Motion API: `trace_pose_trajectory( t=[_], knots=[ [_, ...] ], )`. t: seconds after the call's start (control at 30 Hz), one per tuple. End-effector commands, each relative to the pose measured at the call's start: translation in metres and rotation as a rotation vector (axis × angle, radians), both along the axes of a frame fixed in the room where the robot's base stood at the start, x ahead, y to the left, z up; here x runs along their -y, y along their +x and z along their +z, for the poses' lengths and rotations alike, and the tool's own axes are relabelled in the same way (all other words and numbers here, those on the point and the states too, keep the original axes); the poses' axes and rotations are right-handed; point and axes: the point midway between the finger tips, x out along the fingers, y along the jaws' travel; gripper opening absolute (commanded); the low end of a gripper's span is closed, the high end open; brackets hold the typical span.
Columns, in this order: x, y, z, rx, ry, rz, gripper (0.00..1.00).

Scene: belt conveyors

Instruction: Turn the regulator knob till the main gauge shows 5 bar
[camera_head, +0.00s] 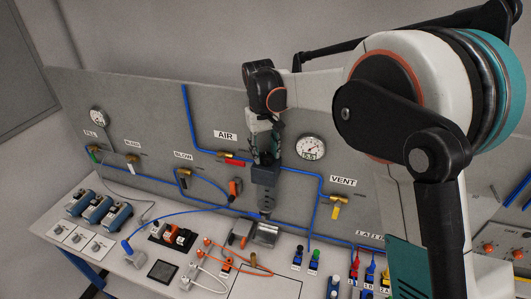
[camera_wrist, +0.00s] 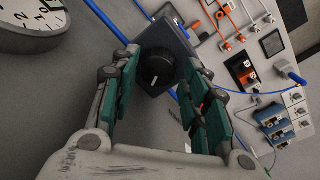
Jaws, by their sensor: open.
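The regulator (camera_head: 265,174) is a dark blue-grey block on the blue pipe of the grey panel. Its black knob (camera_wrist: 156,69), with a white mark, faces the wrist camera and lies between the fingers there. In the head view the knob is hidden. My gripper (camera_head: 264,155) points down over the regulator, its fingers (camera_wrist: 160,78) open on either side of the knob; contact cannot be told. The main gauge (camera_head: 310,148) is a round white dial right of the regulator, with a small readout that seems to start with 5. Part of a dial (camera_wrist: 30,22) shows in the wrist view.
A red-handled valve (camera_head: 231,160) under the AIR label is close to the left of my gripper. A yellow-handled VENT valve (camera_head: 335,209) is to the right. Another gauge (camera_head: 98,116) is at far left. Hoses, fittings and a metal cup (camera_head: 265,235) crowd the table below.

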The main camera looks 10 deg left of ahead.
Motion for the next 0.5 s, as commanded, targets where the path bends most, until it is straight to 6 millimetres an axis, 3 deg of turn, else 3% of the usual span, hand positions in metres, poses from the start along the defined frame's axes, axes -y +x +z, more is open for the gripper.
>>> trace_pose_trajectory(
  t=[0.2,0.5],
  knots=[
    [0.001,0.001,-0.015,0.0,0.0,0.0,0.42],
    [0.001,0.001,-0.017,0.0,0.0,0.0,0.4]
  ],
)
